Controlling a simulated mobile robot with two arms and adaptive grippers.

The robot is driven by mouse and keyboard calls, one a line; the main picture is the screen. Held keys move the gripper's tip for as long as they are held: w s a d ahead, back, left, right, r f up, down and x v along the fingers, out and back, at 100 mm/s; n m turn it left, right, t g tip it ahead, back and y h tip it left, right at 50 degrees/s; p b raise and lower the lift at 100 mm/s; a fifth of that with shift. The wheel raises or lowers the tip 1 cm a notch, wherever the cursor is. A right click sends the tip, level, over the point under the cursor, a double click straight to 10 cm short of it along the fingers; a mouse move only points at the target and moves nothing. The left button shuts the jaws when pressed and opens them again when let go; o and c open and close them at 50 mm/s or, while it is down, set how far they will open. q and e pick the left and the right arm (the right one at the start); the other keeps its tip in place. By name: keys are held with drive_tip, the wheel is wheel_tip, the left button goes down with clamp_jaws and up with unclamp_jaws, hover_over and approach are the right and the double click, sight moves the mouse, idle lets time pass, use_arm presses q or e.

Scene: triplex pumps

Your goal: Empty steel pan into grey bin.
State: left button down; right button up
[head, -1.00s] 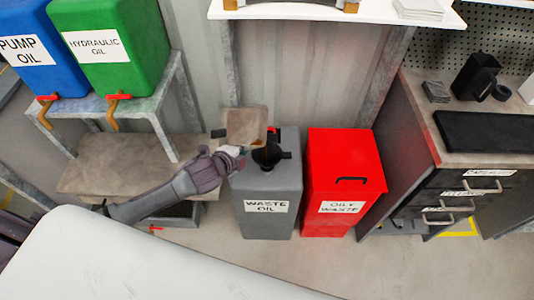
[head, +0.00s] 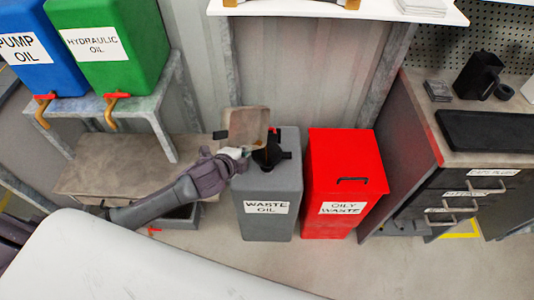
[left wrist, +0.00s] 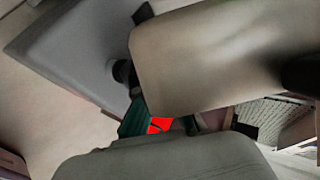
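The steel pan (head: 243,124) is raised and steeply tilted beside the black funnel (head: 267,157) on top of the grey bin (head: 268,220), labelled WASTE OIL. A thin brown streak shows at the pan's right edge, toward the funnel. My left gripper (head: 238,153) is at the pan's lower edge and appears shut on it; its fingertips are small and partly hidden. In the left wrist view the pan (left wrist: 215,50) fills the upper right, with the grey bin (left wrist: 75,45) behind it at left. My right gripper is in neither view.
A red OILY WASTE bin (head: 343,180) stands close to the right of the grey bin. Blue (head: 35,50) and green (head: 110,40) oil tanks stand on a metal rack at left. A drawer bench (head: 480,185) is at right.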

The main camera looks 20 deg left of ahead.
use_arm(q)
drive_tip(key=shift+s+d+r+m+t+y, duration=0.15)
drive_tip(key=shift+d+m+t+y, duration=0.2)
drive_tip(key=shift+y, duration=0.25)
idle(1.6)
